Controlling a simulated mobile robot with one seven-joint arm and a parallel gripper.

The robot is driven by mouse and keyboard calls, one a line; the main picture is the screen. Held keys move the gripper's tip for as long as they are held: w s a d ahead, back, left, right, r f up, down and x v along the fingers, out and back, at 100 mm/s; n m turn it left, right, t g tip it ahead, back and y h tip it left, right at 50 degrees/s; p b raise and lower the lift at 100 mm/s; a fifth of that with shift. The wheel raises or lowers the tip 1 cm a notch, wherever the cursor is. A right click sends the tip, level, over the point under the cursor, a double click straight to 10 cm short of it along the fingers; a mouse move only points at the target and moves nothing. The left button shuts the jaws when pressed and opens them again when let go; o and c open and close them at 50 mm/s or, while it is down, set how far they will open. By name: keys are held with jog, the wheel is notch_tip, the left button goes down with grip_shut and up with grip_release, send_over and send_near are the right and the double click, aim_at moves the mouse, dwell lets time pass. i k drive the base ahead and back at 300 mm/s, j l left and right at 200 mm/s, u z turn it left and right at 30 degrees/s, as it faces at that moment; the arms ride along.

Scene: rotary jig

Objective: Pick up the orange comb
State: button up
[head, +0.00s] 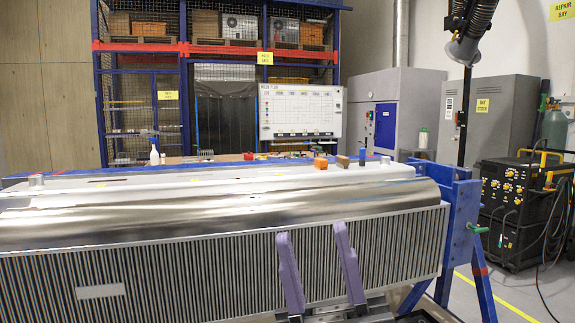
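A small orange item (320,163), the only orange thing on the jig's workpiece, sits on the white top of the long finned unit (200,190), right of centre. It looks like a block; comb teeth cannot be made out at this size. My gripper (312,232) shows at the bottom centre as two purple fingers pointing up. They stand well apart with nothing between them, so it is open and empty. The fingers are in front of the unit's ribbed face, lower in the picture than the orange item and apart from it.
A brown block (342,162) stands just right of the orange item, with a narrow blue piece (362,157) beyond it. The blue jig frame (462,220) closes the unit's right end. A white bottle (154,156) stands behind at left. Floor at far right holds a black welding machine (510,205).

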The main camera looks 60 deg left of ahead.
aim_at(321, 164)
jog(key=u, duration=1.7)
